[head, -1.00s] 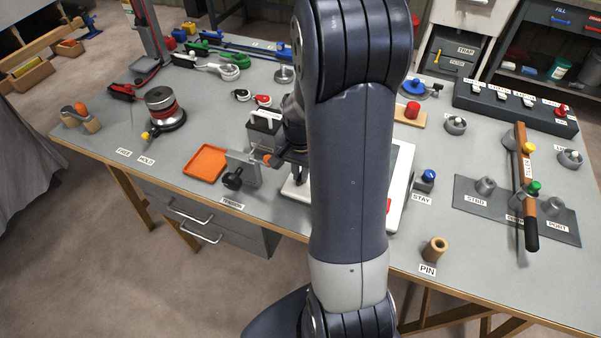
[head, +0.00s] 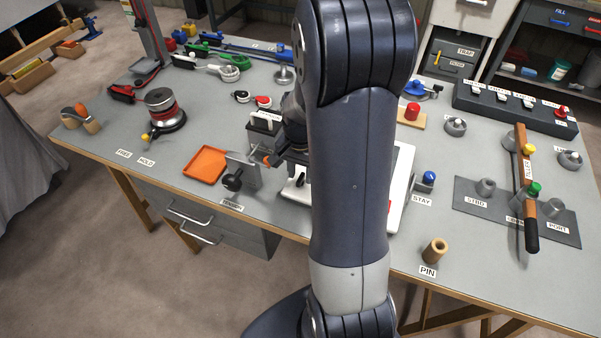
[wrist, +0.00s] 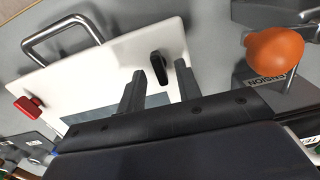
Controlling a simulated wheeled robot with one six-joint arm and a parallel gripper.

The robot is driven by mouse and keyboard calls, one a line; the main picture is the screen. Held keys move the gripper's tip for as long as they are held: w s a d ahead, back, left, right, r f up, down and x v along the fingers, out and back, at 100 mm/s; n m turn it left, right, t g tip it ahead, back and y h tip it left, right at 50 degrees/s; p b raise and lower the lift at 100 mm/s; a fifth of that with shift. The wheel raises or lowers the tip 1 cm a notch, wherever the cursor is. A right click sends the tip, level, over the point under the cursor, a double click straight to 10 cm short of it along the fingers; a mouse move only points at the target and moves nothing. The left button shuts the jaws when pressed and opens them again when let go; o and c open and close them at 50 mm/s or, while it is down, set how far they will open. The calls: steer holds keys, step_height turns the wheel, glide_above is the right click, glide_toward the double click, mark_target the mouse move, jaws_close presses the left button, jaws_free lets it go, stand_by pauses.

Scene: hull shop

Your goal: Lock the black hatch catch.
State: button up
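The black hatch catch (wrist: 159,68) is a small dark lever on the white hatch panel (wrist: 105,70) in the wrist view. It stands nearly upright in the picture, leaning a little. My gripper (wrist: 160,88) is open, with one finger left of the catch and the other right of it. The catch shows in the gap near the fingertips; I cannot tell whether either finger touches it. In the head view my arm hides most of the hatch panel (head: 403,165) and part of my gripper (head: 288,158).
A red catch (wrist: 28,105) and a metal handle (wrist: 62,35) sit on the panel's other edges. An orange knob (wrist: 273,50) stands close right of my gripper, by the tension label. An orange tray (head: 206,164) lies left of a clamp-like fixture (head: 240,172).

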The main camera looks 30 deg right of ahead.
mark_target(301, 177)
step_height(301, 177, up, 10)
stand_by(0.4)
step_height(301, 177, down, 10)
steer(key=shift+f, duration=0.45)
steer(key=shift+r+n, duration=0.1)
steer(key=shift+n, duration=0.3)
